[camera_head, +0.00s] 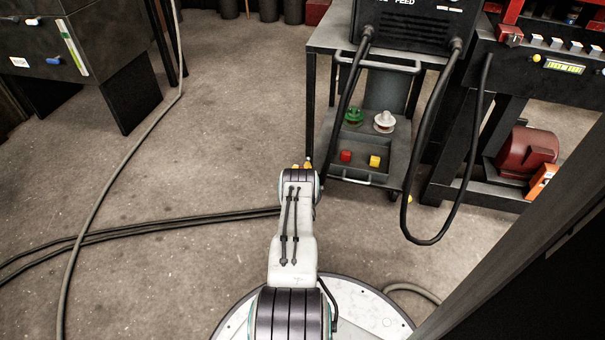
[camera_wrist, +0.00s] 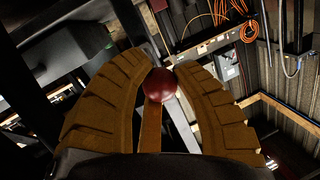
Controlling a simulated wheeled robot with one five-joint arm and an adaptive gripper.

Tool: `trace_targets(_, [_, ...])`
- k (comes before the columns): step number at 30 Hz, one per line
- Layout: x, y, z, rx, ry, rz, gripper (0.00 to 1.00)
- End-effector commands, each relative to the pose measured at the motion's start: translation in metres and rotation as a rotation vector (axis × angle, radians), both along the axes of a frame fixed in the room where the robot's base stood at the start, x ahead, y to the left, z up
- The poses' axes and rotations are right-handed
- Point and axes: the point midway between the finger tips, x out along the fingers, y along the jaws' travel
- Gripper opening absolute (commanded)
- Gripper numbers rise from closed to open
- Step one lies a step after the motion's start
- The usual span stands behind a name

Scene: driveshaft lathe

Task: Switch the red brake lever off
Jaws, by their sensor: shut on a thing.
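The brake lever shows in the wrist view as a round dark red knob (camera_wrist: 157,84) on a flat pale grey bar (camera_wrist: 181,124). The knob sits between the two yellow-brown fingers of my gripper (camera_wrist: 164,70), near their tips. The fingers curve in from both sides and are shut on the knob. The lower end of the bar is hidden behind the gripper. In the head view my own arm hides most of the gripper, and I cannot make out the lever there.
A grey trolley (camera_head: 326,36) carries a black feed unit (camera_head: 415,22) with thick hanging cables (camera_head: 455,205). Coloured knobs and blocks sit on its lower shelf. A dark red motor (camera_head: 527,153) is at the right. Cables cross the floor (camera_head: 200,150) at left, which is otherwise mostly clear.

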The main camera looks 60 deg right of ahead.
Motion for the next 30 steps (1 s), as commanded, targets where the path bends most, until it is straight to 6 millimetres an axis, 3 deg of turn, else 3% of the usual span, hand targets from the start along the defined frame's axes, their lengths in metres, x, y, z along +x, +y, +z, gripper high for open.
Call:
trace_targets(3, [0.0028,-0.0021,0.0086,-0.012,-0.006,0.002,0.00])
trace_targets(21, [0.0036,-0.0033,0.0125,-0.015,-0.007,0.003,0.00])
trace_targets(22, [0.0036,-0.0033,0.0125,-0.015,-0.007,0.003,0.28])
trace_targets(30, [0.0022,-0.0028,0.0097,-0.008,-0.004,0.001,0.53])
